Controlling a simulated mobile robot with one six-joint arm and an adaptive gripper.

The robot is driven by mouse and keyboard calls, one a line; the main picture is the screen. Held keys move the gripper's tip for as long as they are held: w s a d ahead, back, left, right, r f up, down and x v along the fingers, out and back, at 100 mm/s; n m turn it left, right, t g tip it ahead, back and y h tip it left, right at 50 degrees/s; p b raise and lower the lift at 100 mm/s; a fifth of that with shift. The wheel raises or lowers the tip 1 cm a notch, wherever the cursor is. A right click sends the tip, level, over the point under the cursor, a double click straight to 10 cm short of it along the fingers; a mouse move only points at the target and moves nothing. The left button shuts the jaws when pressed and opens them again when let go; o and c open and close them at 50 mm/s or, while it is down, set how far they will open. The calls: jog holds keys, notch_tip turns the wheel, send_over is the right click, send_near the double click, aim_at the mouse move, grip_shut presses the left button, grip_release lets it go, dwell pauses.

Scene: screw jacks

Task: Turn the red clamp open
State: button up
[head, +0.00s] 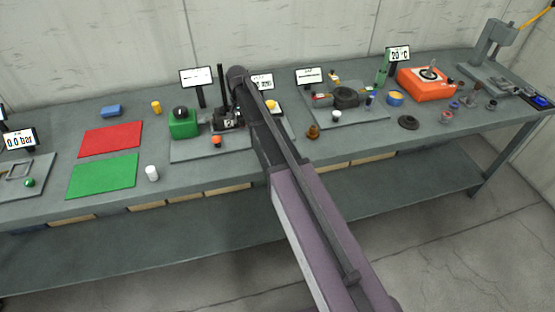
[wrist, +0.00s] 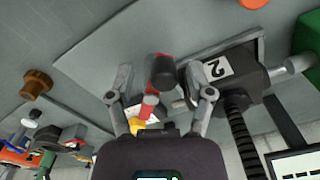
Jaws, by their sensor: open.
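The red clamp (wrist: 149,105) shows in the wrist view as a red lever with a dark cylindrical knob (wrist: 161,71) at one end. It lies beside a dark block (wrist: 236,75) with a white label reading 2. My gripper (wrist: 158,73) is open, with one finger on each side of the knob and lever. The right fingertip is close to the knob; I cannot tell whether it touches. In the head view the dark block (head: 228,121) stands on a grey plate, and my arm hides the clamp and gripper.
A green box (head: 183,124) stands left of the block, with an orange knob (head: 217,140) in front. A threaded black post (wrist: 242,130) and a sign stand close to the gripper. Right of my arm are a brown knob (head: 313,132) and another plate with parts.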

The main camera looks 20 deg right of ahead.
jog(key=d+n, duration=0.7)
jog(key=n, duration=0.8)
notch_tip(320, 180, up, 14)
jog(key=p, duration=1.4)
jog(key=s+f+m+b, duration=0.3)
jog(key=s, duration=0.6)
jog(key=s+f+m+b, duration=0.3)
jog(key=s+f+b, duration=0.1)
jog(key=s, duration=0.6)
jog(key=s+f+m+b, duration=0.3)
jog(key=s, duration=0.6)
jog(key=shift+s+d+f+m, duration=0.25)
jog(key=shift+s+m, duration=0.05)
jog(key=w+a+r+n+p, duration=0.1)
jog(key=w+r+n+p, duration=0.2)
jog(key=w, duration=1)
jog(key=w+a+r+n+p, duration=0.1)
jog(key=w+r+n+p, duration=0.3)
jog(key=w, duration=1)
notch_tip(320, 180, up, 3)
jog(key=p, duration=0.2)
jog(key=shift+w+r+p, duration=0.15)
jog(key=shift+w+p, duration=0.15)
jog(key=shift+p, duration=0.1)
